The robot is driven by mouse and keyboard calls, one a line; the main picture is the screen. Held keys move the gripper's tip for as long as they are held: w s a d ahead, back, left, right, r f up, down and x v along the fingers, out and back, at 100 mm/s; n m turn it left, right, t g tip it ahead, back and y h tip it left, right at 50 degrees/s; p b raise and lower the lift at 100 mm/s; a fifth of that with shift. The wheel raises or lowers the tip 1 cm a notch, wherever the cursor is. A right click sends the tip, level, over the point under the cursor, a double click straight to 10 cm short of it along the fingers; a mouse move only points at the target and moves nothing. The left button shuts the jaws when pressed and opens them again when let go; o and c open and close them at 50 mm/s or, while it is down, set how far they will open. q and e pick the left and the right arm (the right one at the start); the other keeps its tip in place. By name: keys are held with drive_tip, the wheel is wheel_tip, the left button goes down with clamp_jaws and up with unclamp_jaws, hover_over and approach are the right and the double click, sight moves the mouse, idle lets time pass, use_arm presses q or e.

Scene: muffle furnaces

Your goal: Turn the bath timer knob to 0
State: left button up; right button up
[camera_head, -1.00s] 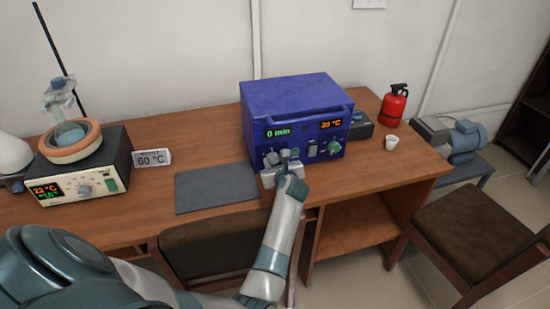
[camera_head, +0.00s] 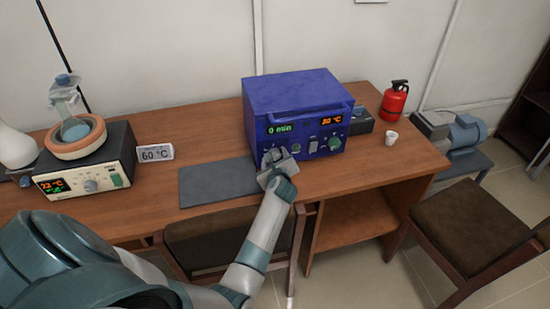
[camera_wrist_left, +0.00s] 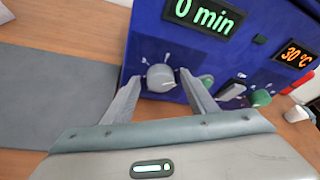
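The blue box (camera_head: 295,95) stands on the desk with its front panel facing me. Its green readout (camera_head: 280,129) shows 0 min, which is clear in the left wrist view (camera_wrist_left: 203,15). The grey timer knob (camera_wrist_left: 160,78) sits below that readout. My left gripper (camera_head: 273,155) is at the left lower part of the panel, largely covering this knob in the head view. In the left wrist view, its fingers (camera_wrist_left: 158,80) are apart, one on each side of the knob, with visible gaps. My right gripper is not in view.
An orange 30 °C readout (camera_head: 332,120), a switch (camera_head: 313,147) and a green knob (camera_head: 334,143) are right of the timer knob. A dark mat (camera_head: 215,183), a 60 °C sign (camera_head: 155,152) and a heater with a flask (camera_head: 95,175) stand left. A white cup (camera_head: 391,138) stands right.

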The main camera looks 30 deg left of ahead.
use_arm(q)
drive_tip(key=b+v, duration=0.1)
drive_tip(key=v, duration=1.6)
drive_tip(key=shift+s+d+b, duration=0.1)
drive_tip(key=shift+s+b, duration=0.05)
drive_tip(key=shift+b, duration=0.15)
